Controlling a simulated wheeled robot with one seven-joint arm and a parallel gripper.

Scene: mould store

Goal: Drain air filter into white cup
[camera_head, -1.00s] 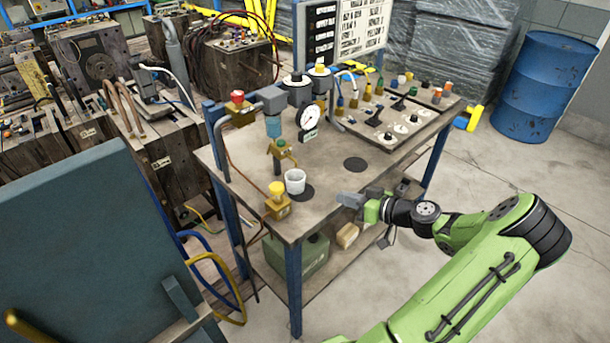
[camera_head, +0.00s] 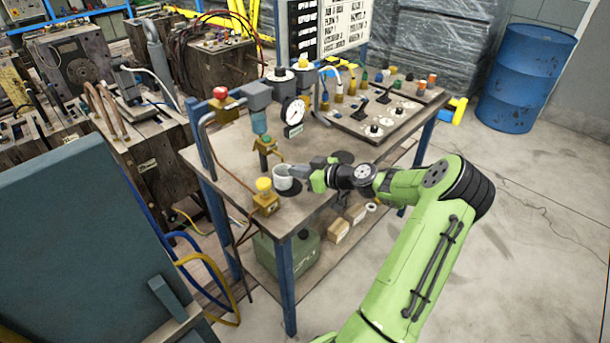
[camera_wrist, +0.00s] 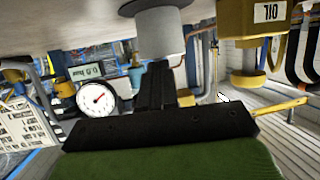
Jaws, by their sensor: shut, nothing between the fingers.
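The white cup (camera_head: 282,179) stands upright on a dark round pad (camera_head: 293,193) on the bench. The air filter (camera_head: 259,123) has a bluish bowl, with a brass and green fitting (camera_head: 265,145) below it, behind the cup. My gripper (camera_head: 297,171) is just right of the cup, its fingers shut and empty. In the wrist view, which is upside down, the cup (camera_wrist: 160,34) is straight ahead of the shut fingers (camera_wrist: 156,85). I cannot tell whether they touch it. The inside of the cup is hidden.
A yellow-knobbed block (camera_head: 264,200) stands at the near left of the cup; it is labelled OIL in the wrist view (camera_wrist: 250,22). A pressure gauge (camera_head: 293,111) stands behind. A control panel (camera_head: 378,118) fills the right back.

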